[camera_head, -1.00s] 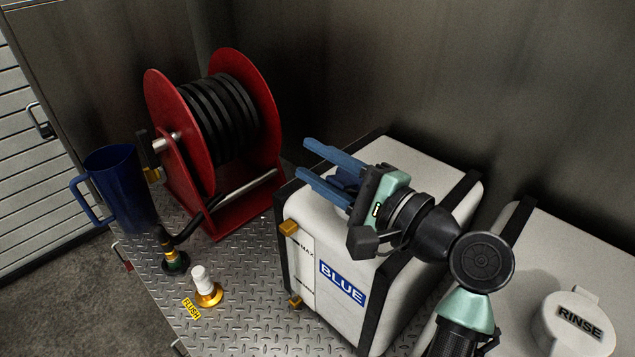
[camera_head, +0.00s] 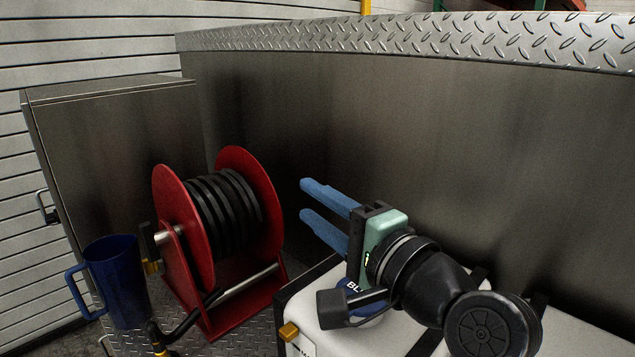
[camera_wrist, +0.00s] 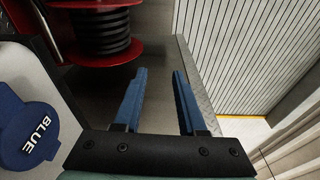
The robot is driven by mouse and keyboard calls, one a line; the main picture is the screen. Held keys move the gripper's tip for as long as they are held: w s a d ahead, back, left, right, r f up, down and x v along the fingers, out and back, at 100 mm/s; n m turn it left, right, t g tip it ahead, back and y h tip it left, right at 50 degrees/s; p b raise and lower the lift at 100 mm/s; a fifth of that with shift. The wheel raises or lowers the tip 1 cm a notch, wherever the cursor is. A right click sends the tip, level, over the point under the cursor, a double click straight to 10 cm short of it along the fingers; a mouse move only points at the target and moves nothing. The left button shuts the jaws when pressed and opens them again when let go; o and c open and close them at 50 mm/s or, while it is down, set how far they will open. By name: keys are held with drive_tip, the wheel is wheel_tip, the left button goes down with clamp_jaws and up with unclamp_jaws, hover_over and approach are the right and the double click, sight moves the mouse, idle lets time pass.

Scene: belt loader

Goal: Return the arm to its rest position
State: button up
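My gripper (camera_head: 325,214) is in the head view right of centre, above the white tank (camera_head: 420,343). Its two blue fingers point up and left toward the metal wall, with a clear gap between them. In the wrist view my gripper (camera_wrist: 154,95) is open and nothing lies between its fingers. The tank's blue round cap (camera_wrist: 27,128), lettered BLUE, shows at the left of the wrist view. In the head view that cap is mostly hidden behind my wrist.
A red hose reel (camera_head: 228,220) with black hose stands left of my gripper. A blue jug (camera_head: 118,284) stands at far left, beside a metal cabinet (camera_head: 115,150). A tall metal wall (camera_head: 450,150) runs behind the tank. The space above the reel is open.

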drive_tip(key=s+r+n+t+h, duration=0.5)
drive_tip(key=s+r, duration=0.3)
drive_tip(key=r, duration=0.3)
drive_tip(key=s+r+n+t+h, duration=0.5)
drive_tip(key=s+r+n+t, duration=0.1)
drive_tip(key=r, duration=0.5)
drive_tip(key=shift+s+a+t, duration=0.15)
drive_tip(key=shift+s+t, duration=0.45)
drive_tip(key=shift+s, duration=0.25)
